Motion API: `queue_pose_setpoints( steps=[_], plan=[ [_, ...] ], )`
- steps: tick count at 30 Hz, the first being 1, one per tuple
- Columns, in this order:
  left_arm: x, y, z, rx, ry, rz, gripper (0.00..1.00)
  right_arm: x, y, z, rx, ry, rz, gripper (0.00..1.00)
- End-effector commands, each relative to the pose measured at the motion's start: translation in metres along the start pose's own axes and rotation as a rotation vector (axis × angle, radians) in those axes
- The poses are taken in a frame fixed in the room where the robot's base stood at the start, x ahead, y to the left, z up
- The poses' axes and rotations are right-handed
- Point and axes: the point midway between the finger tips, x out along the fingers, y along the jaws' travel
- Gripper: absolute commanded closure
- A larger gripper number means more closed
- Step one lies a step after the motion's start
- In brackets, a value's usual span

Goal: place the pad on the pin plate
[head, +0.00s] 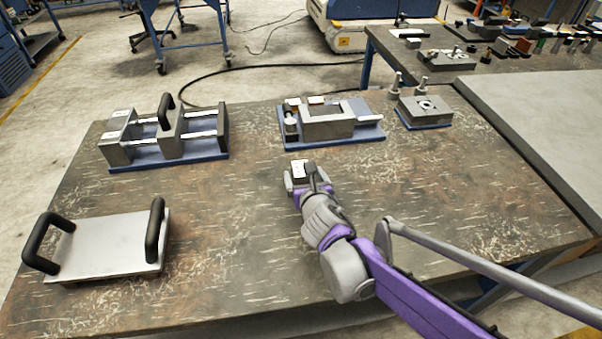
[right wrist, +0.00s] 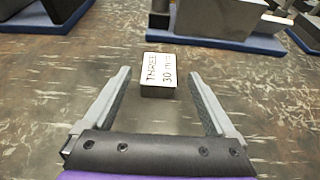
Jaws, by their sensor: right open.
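A small block with a white top marked "THREE 30 mm" (right wrist: 160,70), which I take as the pad, sits on the table; it also shows in the head view (head: 298,168). My right gripper (right wrist: 160,77) is open, with its fingertips to either side of the block and a visible gap on both sides. Its depth relative to the block is hard to judge. A grey block with upright pins (head: 424,110), likely the pin plate, stands on a blue base at the back right of the table. My left gripper is out of view.
A grey fixture on a blue base (head: 362,137) stands behind my right gripper. A clamp-like fixture with rods (head: 191,150) is at the back left. A plate with two black handles (head: 108,243) lies front left. The table's middle (head: 235,225) is clear.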

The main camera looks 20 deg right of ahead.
Motion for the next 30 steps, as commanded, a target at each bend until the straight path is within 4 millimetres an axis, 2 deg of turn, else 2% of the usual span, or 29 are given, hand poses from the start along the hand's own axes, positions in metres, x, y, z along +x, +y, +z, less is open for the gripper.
queue_pose_setpoints(
  steps=[3, 6, 15, 30],
  plan=[
    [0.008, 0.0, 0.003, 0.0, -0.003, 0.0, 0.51, 0.021, 0.002, 0.0, 0.0, 0.001, -0.001, 0.09],
    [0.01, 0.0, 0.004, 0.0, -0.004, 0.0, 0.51, 0.031, 0.001, 0.001, 0.0, 0.0, 0.0, 0.09],
    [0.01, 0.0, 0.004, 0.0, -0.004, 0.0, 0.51, 0.034, 0.001, 0.002, 0.001, 0.0, 0.0, 0.11],
    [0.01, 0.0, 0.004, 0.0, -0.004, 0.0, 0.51, 0.034, 0.001, 0.002, 0.001, 0.0, 0.0, 1.0]
  ],
)
